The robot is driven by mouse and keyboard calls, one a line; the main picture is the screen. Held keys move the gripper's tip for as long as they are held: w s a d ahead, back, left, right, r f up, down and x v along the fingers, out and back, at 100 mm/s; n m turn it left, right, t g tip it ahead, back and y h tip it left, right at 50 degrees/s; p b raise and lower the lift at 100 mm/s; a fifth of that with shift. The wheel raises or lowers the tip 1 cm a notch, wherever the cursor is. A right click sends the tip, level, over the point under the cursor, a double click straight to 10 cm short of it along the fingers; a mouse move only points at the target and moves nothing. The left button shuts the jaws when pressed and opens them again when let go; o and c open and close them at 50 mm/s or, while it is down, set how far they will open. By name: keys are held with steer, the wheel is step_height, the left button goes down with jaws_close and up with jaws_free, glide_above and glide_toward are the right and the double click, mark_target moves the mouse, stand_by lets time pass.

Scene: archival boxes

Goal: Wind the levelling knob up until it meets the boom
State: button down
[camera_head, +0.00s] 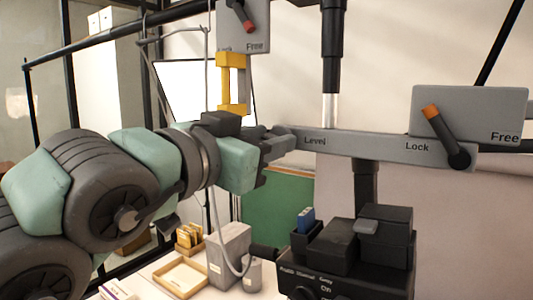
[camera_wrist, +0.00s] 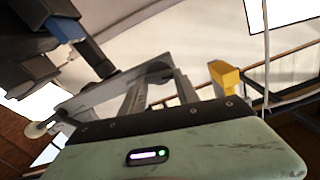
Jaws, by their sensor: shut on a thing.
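The boom (camera_head: 365,147) is a long grey bar marked Level and Lock, running across the right half of the head view. My gripper (camera_head: 284,138) is at the boom's left end, beside the word Level. It is shut on the levelling knob, which the fingers hide in the head view. In the wrist view the fingers (camera_wrist: 160,85) reach up to a grey part of the boom (camera_wrist: 95,98). I cannot make out the gap between knob and boom. A dark lever with an orange tip (camera_head: 445,135) sits at the boom's right, between Lock and Free.
A yellow bracket (camera_head: 233,62) hangs just above my wrist, under a grey plate with a red-tipped lever (camera_head: 240,17). A black column (camera_head: 332,45) rises behind the boom. Below stand black boxes (camera_head: 385,240), a grey box (camera_head: 229,256) and a wooden tray (camera_head: 182,278).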

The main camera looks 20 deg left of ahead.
steer(key=shift+m+b, duration=0.4)
steer(key=shift+m, duration=0.4)
steer(key=c, duration=0.9)
jaws_free()
steer(key=b+v, duration=0.2)
steer(key=v, duration=0.9)
steer(key=shift+w, duration=0.15)
